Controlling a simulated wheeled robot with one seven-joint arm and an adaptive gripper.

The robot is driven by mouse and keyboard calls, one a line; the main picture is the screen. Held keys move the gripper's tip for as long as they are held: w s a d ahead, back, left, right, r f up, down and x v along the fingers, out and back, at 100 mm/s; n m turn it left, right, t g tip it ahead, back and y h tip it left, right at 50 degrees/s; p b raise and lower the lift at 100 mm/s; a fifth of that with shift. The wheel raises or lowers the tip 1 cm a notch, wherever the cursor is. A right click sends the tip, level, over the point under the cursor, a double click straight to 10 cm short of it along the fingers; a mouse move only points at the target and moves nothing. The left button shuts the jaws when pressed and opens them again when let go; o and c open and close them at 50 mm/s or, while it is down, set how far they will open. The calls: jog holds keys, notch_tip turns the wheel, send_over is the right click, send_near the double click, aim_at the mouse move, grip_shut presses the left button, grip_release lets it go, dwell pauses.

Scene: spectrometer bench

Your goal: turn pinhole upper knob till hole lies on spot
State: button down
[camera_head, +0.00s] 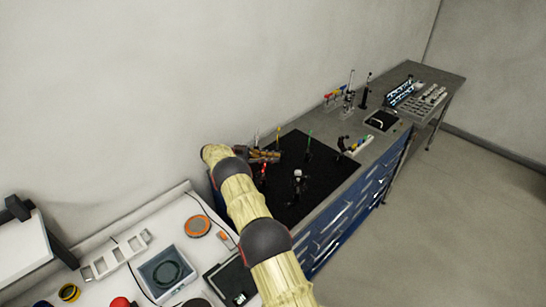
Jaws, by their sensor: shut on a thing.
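My gripper (272,157) is at the far left part of the black breadboard (322,181), at the end of my cream and dark arm, which reaches in from the bottom of the view. It is shut on a small part, the pinhole upper knob as far as I can tell, low among the optic posts. The knob, the pinhole's hole and the light spot are too small or hidden to make out, so I cannot tell how hole and spot lie to each other.
Thin posts with a green top (308,143) and other optics stand close around my gripper. A small white-topped mount (298,175) stands mid-board. An orange round thing (198,226) and a grey tray (167,272) lie on the white bench. The floor at right is clear.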

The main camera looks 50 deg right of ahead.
jog(key=shift+r, duration=0.1)
jog(key=c, duration=2)
grip_release()
jog(key=b, duration=0.2)
jog(key=n+t+h+b, duration=0.1)
jog(key=b, duration=0.2)
jog(key=shift+w+d+f+h, duration=0.15)
jog(key=shift+f+h, duration=0.15)
jog(key=shift+f, duration=0.05)
jog(key=n+t+h+b, duration=0.1)
jog(key=b, duration=0.2)
jog(key=shift+w+d, duration=0.1)
jog(key=shift+d, duration=0.05)
